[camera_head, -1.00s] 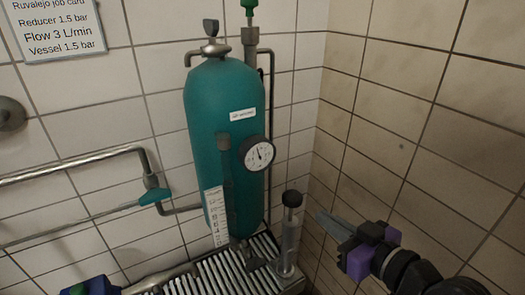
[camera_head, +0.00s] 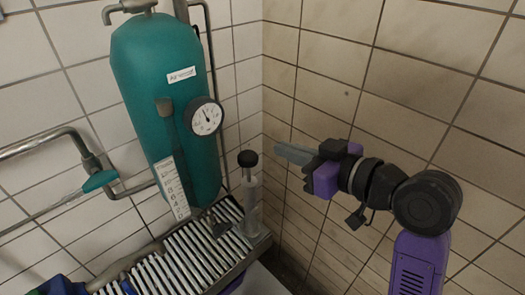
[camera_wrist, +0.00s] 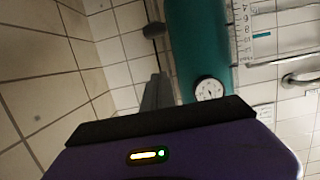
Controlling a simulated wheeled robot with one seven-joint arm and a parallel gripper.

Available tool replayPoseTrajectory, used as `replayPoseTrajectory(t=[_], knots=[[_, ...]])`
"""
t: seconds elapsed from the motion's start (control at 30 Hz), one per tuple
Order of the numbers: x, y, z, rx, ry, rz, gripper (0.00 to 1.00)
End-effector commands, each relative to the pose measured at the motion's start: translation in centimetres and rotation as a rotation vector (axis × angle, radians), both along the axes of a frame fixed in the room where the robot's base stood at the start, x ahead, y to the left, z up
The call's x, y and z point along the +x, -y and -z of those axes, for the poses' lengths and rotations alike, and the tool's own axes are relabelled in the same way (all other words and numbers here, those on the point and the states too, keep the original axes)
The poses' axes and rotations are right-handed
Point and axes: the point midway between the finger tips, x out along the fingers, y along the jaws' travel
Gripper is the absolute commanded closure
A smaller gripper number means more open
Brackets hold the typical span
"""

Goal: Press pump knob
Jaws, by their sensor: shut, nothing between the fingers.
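The pump (camera_head: 252,205) is a clear-looking upright cylinder with a black round knob (camera_head: 247,158) on top. It stands at the right end of a slatted metal rack, beside the teal tank (camera_head: 165,110). My gripper (camera_head: 280,151) is shut and empty, its grey fingers pointing left. In the head view its tips lie just right of the knob, with a gap in the picture; the depth between them is unclear. In the wrist view the shut fingers (camera_wrist: 156,92) point up the picture toward a dark knob (camera_wrist: 153,30), which appears to be the pump knob.
A round pressure gauge (camera_head: 206,116) sits on the tank's front, near the pump. A scale strip (camera_head: 171,188) is at the tank's lower left. The slatted rack (camera_head: 180,262) is below. A tiled wall (camera_head: 345,95) stands behind my gripper. Pipes with a teal valve handle (camera_head: 99,181) run at left.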

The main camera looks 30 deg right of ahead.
Motion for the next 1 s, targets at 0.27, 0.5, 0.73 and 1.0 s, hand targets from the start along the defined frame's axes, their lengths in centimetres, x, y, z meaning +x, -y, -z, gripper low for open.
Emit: replayPoseTrajectory(t=[0.27,0.5,0.73,1.0], knots=[[3.5,-1.3,0.8,0.001,-0.001,-0.005,1.00],[7.9,-2.7,1.9,0.001,-0.001,-0.003,1.00],[9.0,-3.0,4.8,0.000,-0.003,-0.001,1.00],[9.0,-3.0,6.3,-0.001,0.001,0.000,1.00]])
